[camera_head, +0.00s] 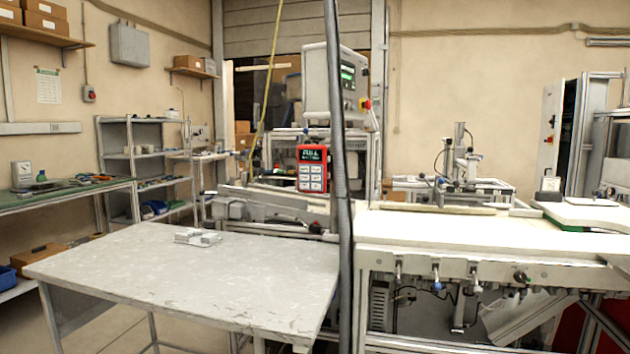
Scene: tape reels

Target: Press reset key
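A red control box (311,168) is mounted on the machine near the middle of the view. Below the display are several pale keys (312,178) in rows. Their labels are too small to read, so I cannot tell which one is the reset key. Neither of my grippers is in view.
A grey-topped table (190,275) stands in front of the box, with small pale blocks (198,237) on it. A white workbench (470,235) is at the right. A dark ribbed hose (341,200) runs vertically just right of the box.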

